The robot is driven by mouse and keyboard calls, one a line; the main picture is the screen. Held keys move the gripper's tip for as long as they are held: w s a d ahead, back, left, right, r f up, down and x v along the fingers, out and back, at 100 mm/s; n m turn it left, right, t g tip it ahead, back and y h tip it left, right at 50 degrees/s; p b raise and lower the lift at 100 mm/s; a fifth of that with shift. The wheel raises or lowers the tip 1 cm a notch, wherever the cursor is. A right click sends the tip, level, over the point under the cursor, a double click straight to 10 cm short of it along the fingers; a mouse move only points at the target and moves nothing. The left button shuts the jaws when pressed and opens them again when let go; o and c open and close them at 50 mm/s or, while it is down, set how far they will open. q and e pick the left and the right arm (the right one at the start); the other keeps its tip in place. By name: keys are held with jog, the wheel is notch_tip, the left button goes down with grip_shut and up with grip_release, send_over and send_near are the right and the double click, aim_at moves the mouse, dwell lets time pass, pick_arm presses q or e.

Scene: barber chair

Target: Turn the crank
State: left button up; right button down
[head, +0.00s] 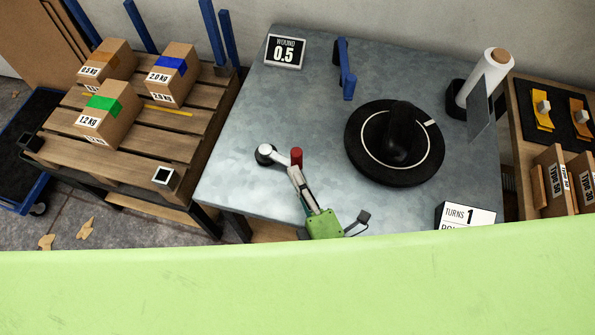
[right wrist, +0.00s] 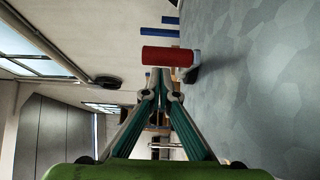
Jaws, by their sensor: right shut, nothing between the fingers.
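The crank (head: 266,154) is on the left part of the grey metal table, a light arm on a dark round pivot. Its red handle (head: 296,157) stands upright at the right end of the arm. My right gripper (head: 293,171) is shut and empty, with its fingertips right at the near side of the handle. In the right wrist view the red handle (right wrist: 168,56) lies just beyond the closed fingertips (right wrist: 160,74); I cannot tell whether they touch it. My left gripper is not in view.
A black turntable (head: 360,165) with a dark dome sits right of the crank on the table (head: 230,180). A sign (head: 466,215) reads "TURNS 1". A blue bracket (head: 345,70) and a white roll (head: 490,75) stand behind. Boxes lie on a pallet (head: 165,145) at left.

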jog(key=shift+w+d, duration=0.1)
jog(key=shift+w, duration=0.1)
jog(key=shift+d, duration=0.1)
jog(key=shift+w+d+n+y+p, duration=0.2)
jog(key=shift+n+y+p, duration=0.1)
jog(key=shift+y+p, duration=0.1)
jog(key=shift+w+d+n+g+y, duration=0.2)
jog(key=shift+d+n+g+y, duration=0.1)
jog(key=shift+g+y, duration=0.1)
jog(key=shift+w+d+r+n+g+y+p, duration=0.1)
jog(key=shift+w+d+n+g+y+p, duration=0.3)
jog(key=shift+y, duration=0.25)
jog(key=shift+w+d+n+g+y+p, duration=0.25)
jog(key=shift+w+n+g+y+p, duration=0.1)
jog(key=shift+n+y, duration=0.25)
jog(key=shift+w+d+n+g+y, duration=0.25)
jog(key=shift+w+d+y, duration=0.1)
jog(key=shift+w, duration=0.2)
jog(key=shift+w+d+n+g+y, duration=0.2)
jog(key=shift+w+d+y, duration=0.15)
jog(key=shift+w, duration=0.15)
jog(key=shift+w+d+b, duration=0.2)
jog(key=shift+w+d, duration=0.05)
jog(key=shift+w, duration=0.5)
jog(key=shift+w+d+b, duration=0.2)
jog(key=shift+w, duration=0.55)
